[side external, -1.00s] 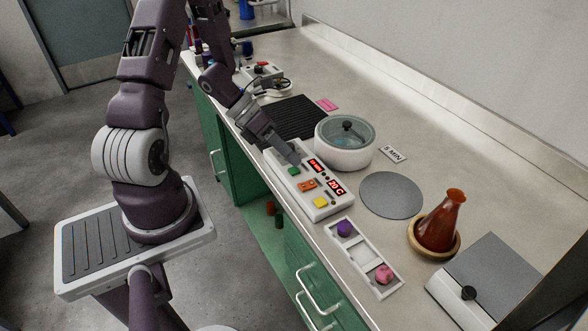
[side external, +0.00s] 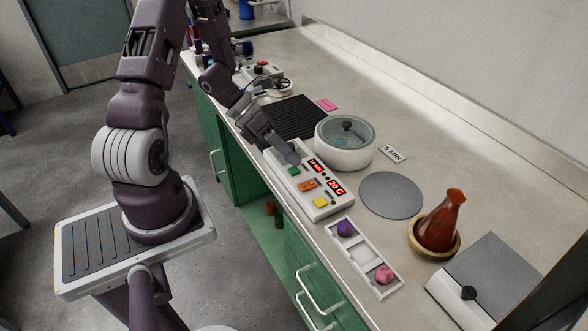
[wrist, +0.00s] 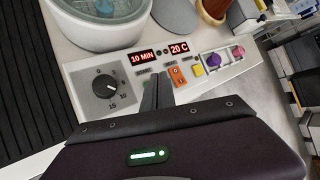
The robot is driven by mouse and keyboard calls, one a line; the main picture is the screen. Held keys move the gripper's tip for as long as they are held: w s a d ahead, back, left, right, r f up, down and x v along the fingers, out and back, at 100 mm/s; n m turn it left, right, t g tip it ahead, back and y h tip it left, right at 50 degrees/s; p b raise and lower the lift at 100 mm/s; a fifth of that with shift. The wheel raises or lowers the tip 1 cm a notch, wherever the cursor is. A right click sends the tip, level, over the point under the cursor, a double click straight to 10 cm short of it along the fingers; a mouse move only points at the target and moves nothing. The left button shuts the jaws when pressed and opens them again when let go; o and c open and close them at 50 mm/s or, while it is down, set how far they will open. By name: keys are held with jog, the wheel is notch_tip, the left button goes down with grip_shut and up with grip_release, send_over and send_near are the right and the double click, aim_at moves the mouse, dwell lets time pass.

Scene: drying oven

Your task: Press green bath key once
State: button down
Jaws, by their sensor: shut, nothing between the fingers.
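The white control panel (side external: 322,205) lies on the bench with a green key (side external: 294,171), an orange key (side external: 307,185) and a yellow key (side external: 320,202). My gripper (side external: 296,161) is shut and empty, its fingertips low over the panel right by the green key. I cannot tell whether they touch it. The red displays read 10 MIN (wrist: 142,57) and 20 C (wrist: 179,48). A dial (wrist: 105,88) sits to the left on the panel.
A white bath with a glass lid (side external: 344,155) stands behind the panel. A grey disc (side external: 391,195), a red flask (side external: 441,222) and a white tray with purple and pink pieces (side external: 362,257) lie to the right. A black ribbed mat (side external: 293,117) lies beyond.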

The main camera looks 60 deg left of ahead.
aim_at(290, 169)
dwell(0.3)
jog(key=shift+f, duration=0.4)
jog(key=shift+f, duration=0.45)
dwell(0.4)
jog(key=shift+r, duration=0.85)
jog(key=shift+r, duration=0.1)
jog(key=shift+r, duration=2.45)
